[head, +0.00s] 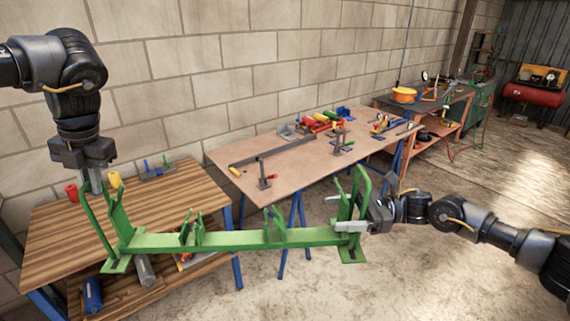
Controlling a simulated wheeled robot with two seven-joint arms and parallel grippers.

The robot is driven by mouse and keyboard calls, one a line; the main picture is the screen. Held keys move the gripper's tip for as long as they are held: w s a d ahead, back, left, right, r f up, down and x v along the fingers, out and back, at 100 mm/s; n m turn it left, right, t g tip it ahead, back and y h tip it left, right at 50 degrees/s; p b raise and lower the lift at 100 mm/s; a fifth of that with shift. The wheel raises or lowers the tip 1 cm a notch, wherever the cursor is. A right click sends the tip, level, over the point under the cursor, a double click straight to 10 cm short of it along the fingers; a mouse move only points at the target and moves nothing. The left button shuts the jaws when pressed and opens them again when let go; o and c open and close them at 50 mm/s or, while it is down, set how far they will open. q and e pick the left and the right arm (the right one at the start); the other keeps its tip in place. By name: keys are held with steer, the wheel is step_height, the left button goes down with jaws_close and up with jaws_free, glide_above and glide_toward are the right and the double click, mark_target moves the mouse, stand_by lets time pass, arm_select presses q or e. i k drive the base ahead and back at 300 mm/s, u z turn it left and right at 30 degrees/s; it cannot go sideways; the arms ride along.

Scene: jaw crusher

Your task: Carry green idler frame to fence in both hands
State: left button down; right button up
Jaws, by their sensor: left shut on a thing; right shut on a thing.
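The green idler frame (235,239) is a long beam with a foot plate and upright brackets at each end and shorter brackets along it. It spans the lower middle of the head view, held in the air in front of the tables. My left gripper (92,182) comes down from above and is shut on the frame's left end bracket. My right gripper (356,222) comes in from the right and is shut on the frame's right end bracket. The fence is not clearly visible.
A striped wooden table (60,225) stands behind the frame's left end. A plywood-topped table (270,165) with clamps and tools stands beyond it. An orange-legged bench (455,120) and a red compressor (532,94) are farther back. Open concrete floor (470,185) lies to the right.

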mark_target(287, 158)
steer(key=z, duration=0.65)
steer(key=i, duration=0.95)
steer(key=z, duration=0.8)
steer(key=i, duration=1.8)
steer(key=u, duration=0.6)
steer(key=i, duration=0.65)
steer(key=u, duration=1.35)
steer(key=i, duration=0.7)
steer(key=u, duration=0.6)
